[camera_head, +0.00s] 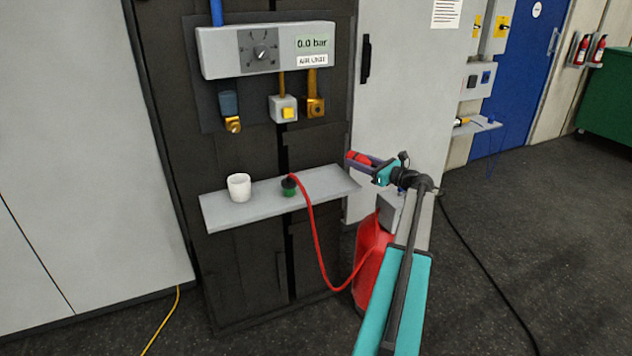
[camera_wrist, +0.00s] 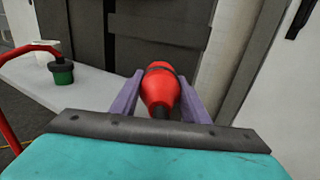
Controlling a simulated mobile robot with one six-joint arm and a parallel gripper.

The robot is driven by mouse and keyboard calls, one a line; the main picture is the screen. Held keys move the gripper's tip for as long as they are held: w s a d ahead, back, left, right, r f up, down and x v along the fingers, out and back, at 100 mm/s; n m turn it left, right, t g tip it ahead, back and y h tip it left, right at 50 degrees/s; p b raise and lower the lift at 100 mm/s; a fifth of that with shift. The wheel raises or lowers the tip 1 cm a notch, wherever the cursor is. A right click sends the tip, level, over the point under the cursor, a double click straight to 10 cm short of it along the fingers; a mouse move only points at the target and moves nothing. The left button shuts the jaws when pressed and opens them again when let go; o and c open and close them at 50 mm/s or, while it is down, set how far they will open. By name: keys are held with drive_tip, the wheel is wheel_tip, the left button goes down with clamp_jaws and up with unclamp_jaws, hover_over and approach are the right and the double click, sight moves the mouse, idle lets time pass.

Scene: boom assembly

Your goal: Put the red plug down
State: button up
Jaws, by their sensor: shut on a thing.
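The red plug (camera_wrist: 160,88) is between the two purple fingers of my gripper (camera_wrist: 158,98) in the wrist view. It is a rounded red body with a dark band. In the head view my gripper (camera_head: 366,161) holds the red plug (camera_head: 357,158) at the right end of the grey shelf (camera_head: 240,215). The plug appears raised near the shelf's edge; whether it touches the shelf cannot be told.
A white cup (camera_head: 239,187) and a green plug (camera_head: 289,187) with a red hose (camera_head: 315,240) stand on the shelf. The shelf's right part is bare. The air unit (camera_head: 265,50) hangs above, with fittings below it. A red tank (camera_head: 370,262) stands below my arm.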

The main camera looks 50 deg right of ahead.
drive_tip(key=p, duration=0.1)
hover_over(323, 185)
drive_tip(key=shift+f, duration=0.55)
drive_tip(key=shift+f, duration=0.1)
drive_tip(key=shift+f, duration=1.65)
drive_tip(key=shift+f, duration=0.15)
drive_tip(key=o, duration=1.4)
drive_tip(key=shift+r+p, duration=0.2)
drive_tip(key=shift+p, duration=0.1)
drive_tip(key=s+b, duration=0.1)
drive_tip(key=s, duration=1.1)
drive_tip(key=shift+s, duration=0.1)
